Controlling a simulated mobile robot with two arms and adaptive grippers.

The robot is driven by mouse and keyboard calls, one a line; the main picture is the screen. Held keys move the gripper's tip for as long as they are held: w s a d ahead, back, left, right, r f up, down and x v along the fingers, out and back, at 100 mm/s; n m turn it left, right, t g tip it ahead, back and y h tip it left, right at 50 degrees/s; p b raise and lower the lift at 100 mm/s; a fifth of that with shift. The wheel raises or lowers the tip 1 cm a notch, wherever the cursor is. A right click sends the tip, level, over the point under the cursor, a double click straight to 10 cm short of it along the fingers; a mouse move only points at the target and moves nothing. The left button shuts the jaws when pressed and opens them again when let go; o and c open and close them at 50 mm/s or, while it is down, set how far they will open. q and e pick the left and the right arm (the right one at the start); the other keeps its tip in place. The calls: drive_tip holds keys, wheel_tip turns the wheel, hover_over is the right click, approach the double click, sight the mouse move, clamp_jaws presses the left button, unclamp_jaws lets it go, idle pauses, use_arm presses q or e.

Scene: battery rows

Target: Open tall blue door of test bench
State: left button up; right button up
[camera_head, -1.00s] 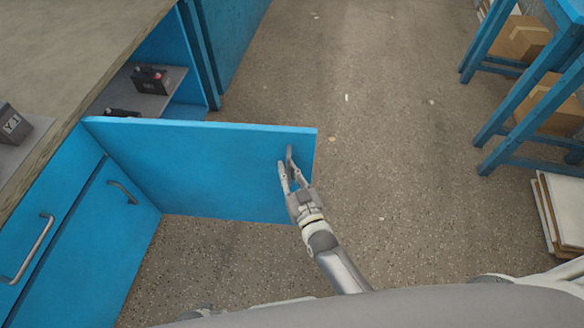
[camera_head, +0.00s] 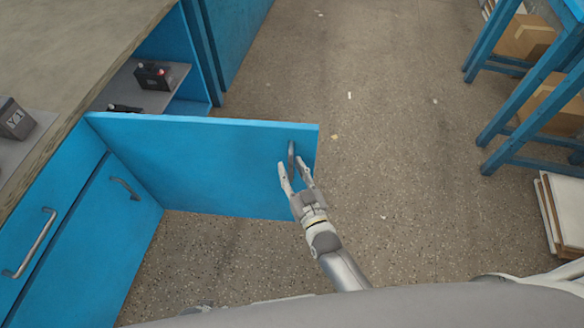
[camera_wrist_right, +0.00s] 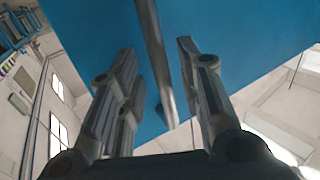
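The tall blue door (camera_head: 205,165) of the test bench stands swung wide open, out from the bench front. Its metal handle (camera_head: 291,158) is near the door's free edge. My right gripper (camera_head: 294,172) is open at the handle. In the right wrist view the two fingers stand apart, with the handle (camera_wrist_right: 156,55) between and beyond them, and the blue door (camera_wrist_right: 230,25) behind. The fingers do not close on the handle. My left gripper is not in view.
Inside the opened bench, a shelf (camera_head: 172,98) holds a dark battery (camera_head: 153,75). Other blue fronts with handles (camera_head: 35,243) are at the left. A blue rack (camera_head: 520,85) with cardboard boxes and stacked boards (camera_head: 562,212) stand at the right. The floor between is clear.

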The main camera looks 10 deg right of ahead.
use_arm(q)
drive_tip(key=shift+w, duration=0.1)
use_arm(e)
drive_tip(key=v, duration=1.1)
drive_tip(key=shift+d, duration=0.1)
